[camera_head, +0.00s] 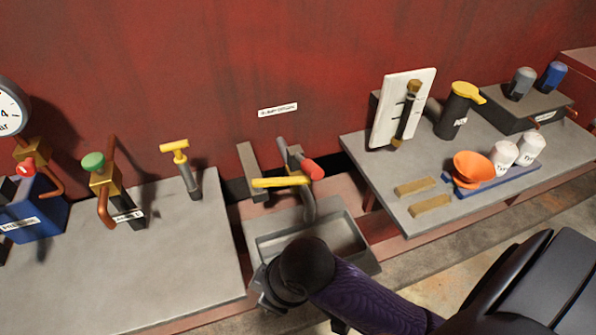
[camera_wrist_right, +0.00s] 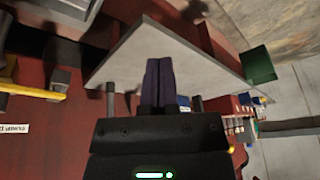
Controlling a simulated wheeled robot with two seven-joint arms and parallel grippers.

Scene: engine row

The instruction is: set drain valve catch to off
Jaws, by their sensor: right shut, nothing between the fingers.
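The drain valve (camera_head: 309,205) is a grey pipe fitting on the wall above a grey tray (camera_head: 365,256). It carries a long yellow lever (camera_head: 280,182) lying roughly level, and a red-tipped handle (camera_head: 312,169) at its right. I cannot tell which part is the catch or how it is set. The yellow lever also shows at the left edge of the wrist view (camera_wrist_right: 30,91). My right gripper (camera_wrist_right: 160,62) is shut and empty, apart from the valve. In the head view my right wrist is in front of the tray, hiding part of it. My left gripper is not in view.
A small label (camera_head: 278,109) is on the red wall above the valve. A grey bench at left (camera_head: 190,255) holds a yellow T-handle (camera_head: 174,150) and a green-knobbed valve (camera_head: 94,164). The right bench (camera_head: 470,215) carries an orange funnel (camera_head: 473,169), white cups and a dark can.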

